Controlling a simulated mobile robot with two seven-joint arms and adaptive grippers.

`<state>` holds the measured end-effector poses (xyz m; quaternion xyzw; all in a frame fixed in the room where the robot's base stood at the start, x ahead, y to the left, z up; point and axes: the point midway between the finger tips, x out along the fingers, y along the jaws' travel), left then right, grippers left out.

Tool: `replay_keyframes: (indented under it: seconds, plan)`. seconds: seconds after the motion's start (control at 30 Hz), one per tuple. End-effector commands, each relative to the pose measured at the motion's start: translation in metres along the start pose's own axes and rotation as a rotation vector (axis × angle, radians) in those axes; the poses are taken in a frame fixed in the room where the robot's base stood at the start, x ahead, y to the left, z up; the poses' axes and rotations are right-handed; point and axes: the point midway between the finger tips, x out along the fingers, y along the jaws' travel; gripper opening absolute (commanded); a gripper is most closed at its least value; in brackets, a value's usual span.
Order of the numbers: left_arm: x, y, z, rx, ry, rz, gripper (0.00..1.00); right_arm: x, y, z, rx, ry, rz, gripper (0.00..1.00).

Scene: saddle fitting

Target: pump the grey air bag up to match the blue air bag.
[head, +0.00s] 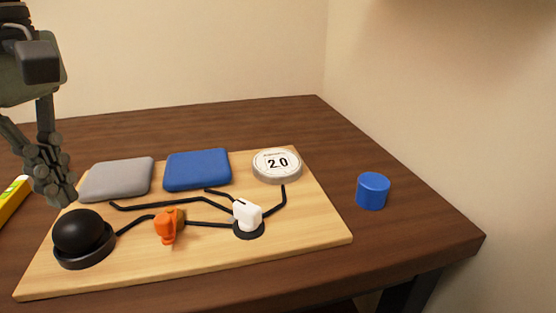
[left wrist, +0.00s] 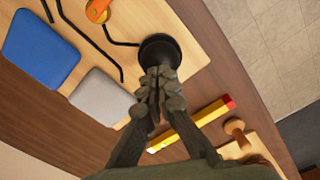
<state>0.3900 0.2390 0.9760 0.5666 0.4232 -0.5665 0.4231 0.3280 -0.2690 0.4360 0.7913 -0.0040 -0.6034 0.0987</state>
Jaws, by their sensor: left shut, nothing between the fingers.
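The grey air bag (head: 117,180) lies flat at the back left of a light wooden board, left of the blue air bag (head: 197,170). Both bags also show in the left wrist view, grey (left wrist: 102,97) and blue (left wrist: 40,48). A round gauge (head: 277,164) reads 2.0. A black rubber bulb (head: 80,232) sits in a dark ring at the board's front left. An orange valve (head: 168,226) and a white knob (head: 247,215) stand along the black tubes. My left gripper (head: 62,200) is shut and empty above and behind the bulb. My right gripper is out of view.
The board (head: 300,230) lies on a dark brown table. A blue cylinder (head: 373,191) stands right of it. A yellow level (left wrist: 200,122) lies left of the board, near a wooden piece (left wrist: 236,130). A wall rises behind and to the right.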

Motion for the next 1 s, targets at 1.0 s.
replay_keyframes:
  seconds: [1.0]
  plan:
    - [-0.05, 0.0, 0.0, 0.0, 0.0, 0.0, 0.0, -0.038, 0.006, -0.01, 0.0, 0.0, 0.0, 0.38]
